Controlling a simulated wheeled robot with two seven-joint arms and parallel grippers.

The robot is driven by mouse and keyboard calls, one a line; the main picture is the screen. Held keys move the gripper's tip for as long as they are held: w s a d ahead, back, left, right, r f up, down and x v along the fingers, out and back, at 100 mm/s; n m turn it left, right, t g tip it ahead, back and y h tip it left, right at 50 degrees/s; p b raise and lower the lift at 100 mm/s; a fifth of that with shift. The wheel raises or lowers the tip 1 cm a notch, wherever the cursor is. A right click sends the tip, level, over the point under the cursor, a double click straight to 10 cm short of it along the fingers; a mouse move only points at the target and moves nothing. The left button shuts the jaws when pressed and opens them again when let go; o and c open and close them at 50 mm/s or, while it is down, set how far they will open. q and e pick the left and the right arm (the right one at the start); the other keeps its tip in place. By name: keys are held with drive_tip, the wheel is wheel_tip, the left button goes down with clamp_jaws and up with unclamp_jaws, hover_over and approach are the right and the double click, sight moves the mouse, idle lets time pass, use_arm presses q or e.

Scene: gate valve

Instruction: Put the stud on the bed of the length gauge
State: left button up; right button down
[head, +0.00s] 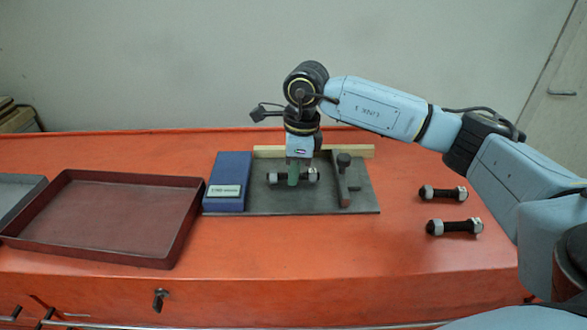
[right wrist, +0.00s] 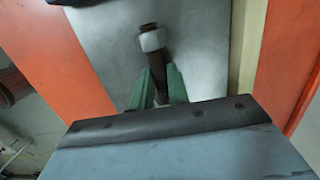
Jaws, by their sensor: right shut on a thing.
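My right gripper (head: 293,174) points down over the length gauge and is shut on a dark stud (head: 281,179) with a pale nut at each end. The stud lies roughly level, left to right, between the blue block (head: 228,181) and the slider with a dark knob (head: 343,176). The gauge's grey plate (head: 300,205) is beneath it. I cannot tell whether the stud touches the bed. In the right wrist view the green fingertips (right wrist: 160,86) grip the dark stud (right wrist: 157,62), one nut standing clear. My left gripper is out of view.
Two more studs (head: 443,193) (head: 455,227) lie on the orange bench right of the gauge. An empty dark red tray (head: 100,257) stands left of it, with a grey tray (head: 18,190) beyond. A pale wooden strip (head: 360,151) runs behind the gauge.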

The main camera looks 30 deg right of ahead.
drive_tip(key=shift+f, duration=0.15)
drive_tip(key=c, duration=1.3)
unclamp_jaws()
drive_tip(key=shift+c, duration=0.2)
wheel_tip(320, 180, up, 12)
drive_tip(key=d, duration=0.1)
drive_tip(key=shift+s, duration=0.35)
